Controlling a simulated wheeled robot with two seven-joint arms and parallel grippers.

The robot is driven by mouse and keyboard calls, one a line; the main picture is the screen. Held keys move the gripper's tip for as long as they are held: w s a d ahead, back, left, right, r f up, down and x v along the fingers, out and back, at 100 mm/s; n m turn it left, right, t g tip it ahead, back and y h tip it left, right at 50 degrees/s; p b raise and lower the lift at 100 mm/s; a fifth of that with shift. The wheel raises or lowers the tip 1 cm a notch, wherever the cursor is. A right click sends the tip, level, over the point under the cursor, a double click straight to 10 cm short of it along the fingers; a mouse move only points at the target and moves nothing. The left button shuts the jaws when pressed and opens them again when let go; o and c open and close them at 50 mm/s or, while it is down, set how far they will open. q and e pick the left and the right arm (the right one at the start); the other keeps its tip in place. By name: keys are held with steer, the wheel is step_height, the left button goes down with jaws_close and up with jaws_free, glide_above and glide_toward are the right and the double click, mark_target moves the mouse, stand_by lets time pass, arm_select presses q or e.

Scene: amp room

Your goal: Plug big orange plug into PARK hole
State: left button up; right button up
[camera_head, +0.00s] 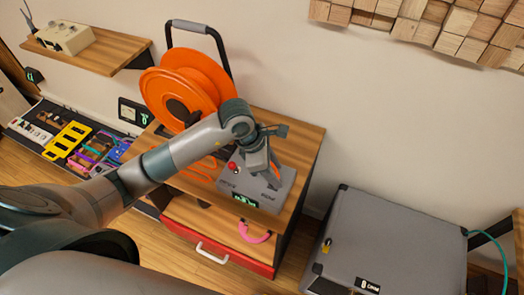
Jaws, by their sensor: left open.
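My left gripper (264,168) is open over a grey metal box (262,192) with a red button (233,167) on the wooden cabinet. A small orange piece (278,172) shows beside the fingers; I cannot tell whether it is the big orange plug or whether the fingers touch it. The box has small labels and a lit green display (245,199). The labels are too small to read, and I cannot make out the PARK hole. My arm and gripper hide part of the box top. My right gripper is not in view.
A large orange cable reel (184,85) stands at the back of the cabinet top (300,150). Orange cable (201,167) lies near my forearm. A pink curved piece (255,236) hangs at the cabinet front. A large grey case (395,235) stands at right, across a gap.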

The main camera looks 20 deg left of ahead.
arm_select(q)
steer(key=b+v, duration=0.4)
steer(key=v, duration=1.3)
steer(key=shift+f, duration=0.1)
stand_by(0.5)
